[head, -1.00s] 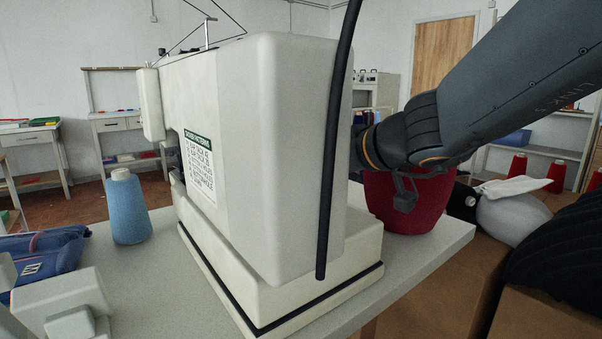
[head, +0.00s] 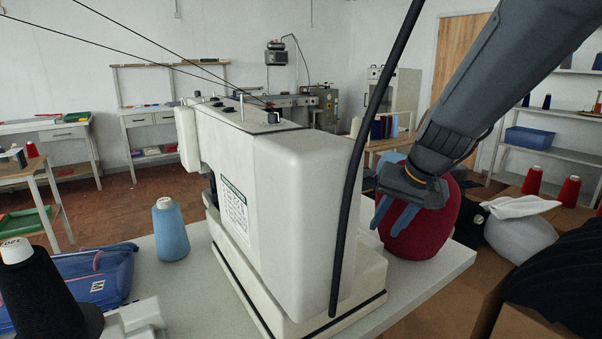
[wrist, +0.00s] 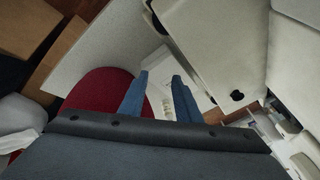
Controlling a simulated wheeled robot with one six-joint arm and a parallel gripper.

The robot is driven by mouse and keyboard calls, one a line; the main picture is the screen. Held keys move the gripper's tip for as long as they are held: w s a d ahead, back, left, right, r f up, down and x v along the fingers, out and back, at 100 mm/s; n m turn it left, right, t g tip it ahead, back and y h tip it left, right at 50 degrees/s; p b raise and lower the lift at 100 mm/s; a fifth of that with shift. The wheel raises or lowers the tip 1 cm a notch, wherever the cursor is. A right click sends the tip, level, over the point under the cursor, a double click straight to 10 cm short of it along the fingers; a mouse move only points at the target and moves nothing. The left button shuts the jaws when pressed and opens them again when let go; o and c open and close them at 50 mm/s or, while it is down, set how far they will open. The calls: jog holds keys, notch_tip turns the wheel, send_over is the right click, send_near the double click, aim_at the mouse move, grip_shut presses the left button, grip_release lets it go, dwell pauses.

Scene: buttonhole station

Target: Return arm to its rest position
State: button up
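My gripper (head: 391,215) is at the right of the sewing machine in the head view, its two blue fingers pointing down in front of a dark red rounded object. The fingers also show in the wrist view (wrist: 160,82), apart from each other with nothing between them. The arm comes in from the upper right. The white sewing machine (head: 303,215) stands on the table (head: 185,285) to the left of the gripper. The red object (head: 432,225) sits at the table's right edge, partly hidden by the gripper; whether they touch, I cannot tell.
A black cable (head: 352,190) hangs in front of the machine. A blue thread cone (head: 170,230), a blue pouch (head: 85,277) and a black cone (head: 40,295) are on the left. Cardboard boxes (head: 450,290) with white and black cloth stand at the right.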

jog(key=s+f+n+g+h+p, duration=0.1)
jog(key=s+f+g+p, duration=0.1)
jog(key=s, duration=0.9)
jog(key=s+f+n+g+h+p, duration=0.1)
jog(key=s+f, duration=0.3)
jog(key=s, duration=0.7)
jog(key=shift+d+f+n+g+p, duration=0.15)
jog(key=shift+d+n+g+p, duration=0.2)
jog(key=shift+g+p, duration=0.4)
